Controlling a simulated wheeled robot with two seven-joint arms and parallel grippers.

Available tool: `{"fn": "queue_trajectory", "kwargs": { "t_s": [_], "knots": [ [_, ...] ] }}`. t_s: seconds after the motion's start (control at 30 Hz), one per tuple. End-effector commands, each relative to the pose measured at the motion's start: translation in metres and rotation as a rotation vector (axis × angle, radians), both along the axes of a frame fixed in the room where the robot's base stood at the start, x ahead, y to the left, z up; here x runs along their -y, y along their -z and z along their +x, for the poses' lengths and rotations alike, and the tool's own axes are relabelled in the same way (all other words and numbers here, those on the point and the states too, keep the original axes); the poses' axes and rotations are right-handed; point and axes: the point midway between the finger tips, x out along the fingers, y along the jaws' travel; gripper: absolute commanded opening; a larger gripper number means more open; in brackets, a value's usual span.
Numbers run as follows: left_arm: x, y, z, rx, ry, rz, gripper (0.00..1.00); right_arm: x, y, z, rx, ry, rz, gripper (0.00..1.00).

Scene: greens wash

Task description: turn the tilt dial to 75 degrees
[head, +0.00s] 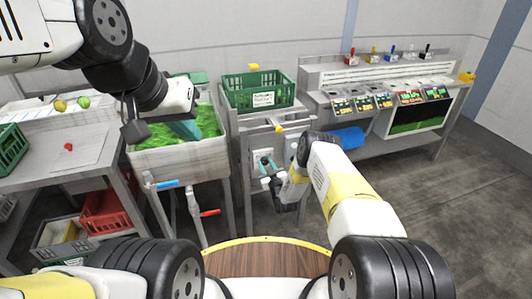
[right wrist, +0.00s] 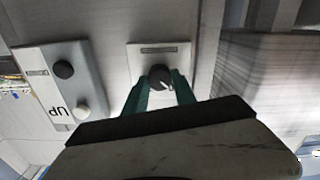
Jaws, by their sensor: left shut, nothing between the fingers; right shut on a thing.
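The dial (right wrist: 159,77) is a black round knob with a white pointer mark, on a pale plate (right wrist: 140,55) with a small dark label above it. In the right wrist view, the teal fingers of my right gripper (right wrist: 160,88) are closed on its two sides. The pointer slants toward the lower right; I cannot read a degree value. In the head view my right gripper (head: 264,161) is at the front of the stand, and the dial is not clear there. My left gripper (head: 186,130) is over the greens (head: 205,120) in the sink basin, its fingertips partly hidden.
A grey box marked UP (right wrist: 75,75) with two round buttons is beside the dial plate. A green crate (head: 258,92) stands on the stand. The basin (head: 180,160) has blue and red handled taps below it. A bench with bins and screens stands at right; the floor there is clear.

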Motion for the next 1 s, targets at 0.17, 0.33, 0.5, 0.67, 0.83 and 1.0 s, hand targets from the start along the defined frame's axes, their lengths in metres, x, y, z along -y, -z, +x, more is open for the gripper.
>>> {"fn": "queue_trajectory", "kwargs": {
  "t_s": [0.17,0.33,0.5,0.67,0.83,1.0],
  "knots": [
    [0.0,0.0,0.0,0.0,0.0,0.0,0.0,0.0007,0.0001,0.0,-0.013,0.001,0.04,0.0],
    [0.0,0.0,0.0,0.0,0.0,0.0,0.0,0.0008,0.0002,-0.0002,-0.042,0.001,0.128,0.0],
    [0.0,0.0,0.0,0.0,0.0,0.0,0.0,0.0014,0.0004,-0.0001,-0.085,0.001,0.263,0.0],
    [0.0,0.0,0.0,0.0,0.0,0.0,0.0,0.0017,0.0005,0.0,-0.133,0.001,0.408,0.0],
    [0.0,0.0,0.0,0.0,0.0,0.0,0.0,0.0022,0.0004,0.0002,-0.182,0.002,0.562,0.0],
    [0.0,0.0,0.0,0.0,0.0,0.0,0.0,0.0025,0.0011,0.0002,-0.233,0.002,0.715,0.0]
  ]
}}
